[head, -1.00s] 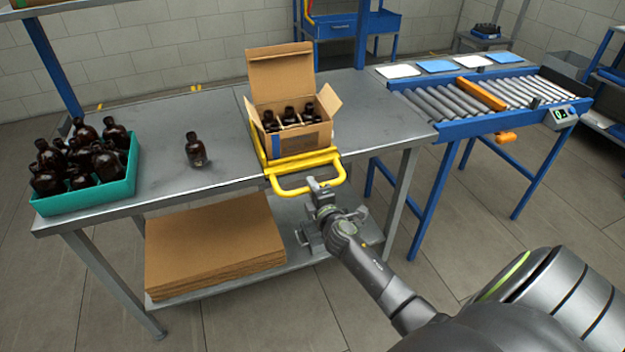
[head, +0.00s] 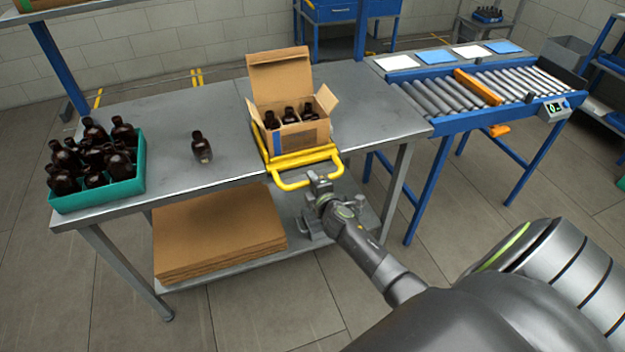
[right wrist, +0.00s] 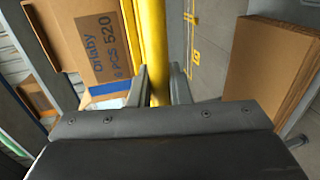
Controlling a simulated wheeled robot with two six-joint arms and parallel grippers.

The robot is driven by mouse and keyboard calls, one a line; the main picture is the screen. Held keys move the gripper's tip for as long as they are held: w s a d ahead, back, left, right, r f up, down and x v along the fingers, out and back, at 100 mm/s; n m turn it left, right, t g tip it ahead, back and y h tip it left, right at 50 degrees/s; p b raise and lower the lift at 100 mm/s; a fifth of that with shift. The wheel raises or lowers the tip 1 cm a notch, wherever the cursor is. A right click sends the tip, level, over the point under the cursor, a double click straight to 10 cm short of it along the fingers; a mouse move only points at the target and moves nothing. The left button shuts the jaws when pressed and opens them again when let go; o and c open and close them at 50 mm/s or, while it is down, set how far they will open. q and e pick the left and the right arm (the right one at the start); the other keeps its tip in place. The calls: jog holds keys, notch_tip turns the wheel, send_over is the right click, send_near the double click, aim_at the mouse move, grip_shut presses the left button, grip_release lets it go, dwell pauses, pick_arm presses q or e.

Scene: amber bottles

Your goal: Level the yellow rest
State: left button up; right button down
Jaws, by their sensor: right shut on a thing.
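The yellow rest (head: 297,159) is a frame with a looped handle at the front edge of the steel table. An open carton (head: 291,132) with several amber bottles sits on it. I cannot tell clearly how far the rest tilts. My right gripper (head: 319,181) is shut on the front bar of the handle. In the right wrist view the yellow bar (right wrist: 153,50) passes between the two fingers (right wrist: 158,88), with the carton's printed side (right wrist: 95,45) to the left. My left gripper is not in view.
A teal crate (head: 100,196) of amber bottles stands at the table's left end. Flat cardboard (head: 220,235) lies on the shelf below. A roller conveyor (head: 470,100) is to the right.

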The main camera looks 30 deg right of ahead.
jog(key=c, duration=1.4)
grip_release()
jog(key=shift+r, duration=0.1)
jog(key=p+v, duration=0.2)
jog(key=v, duration=1.5)
jog(key=shift+s, duration=0.2)
jog(key=s+f+m+g+y, duration=0.1)
jog(key=s+f+m+g, duration=0.3)
jog(key=f, duration=0.8)
jog(key=s+f+m+g, duration=0.3)
jog(key=s+f, duration=0.3)
jog(key=f, duration=0.6)
jog(key=s+a+f+m+g, duration=0.1)
jog(key=s+f+m+g, duration=0.1)
jog(key=s+f, duration=0.3)
jog(key=s+a+f+m+g+y, duration=0.1)
jog(key=s+f+m, duration=0.3)
jog(key=s, duration=0.8)
jog(key=s+a+f+m+g, duration=0.1)
jog(key=s+f+g, duration=0.3)
jog(key=s, duration=0.5)
notch_tip(320, 180, down, 3)
jog(key=shift+r+m+y, duration=0.1)
jog(key=shift+m+y, duration=0.3)
jog(key=shift+m, duration=0.5)
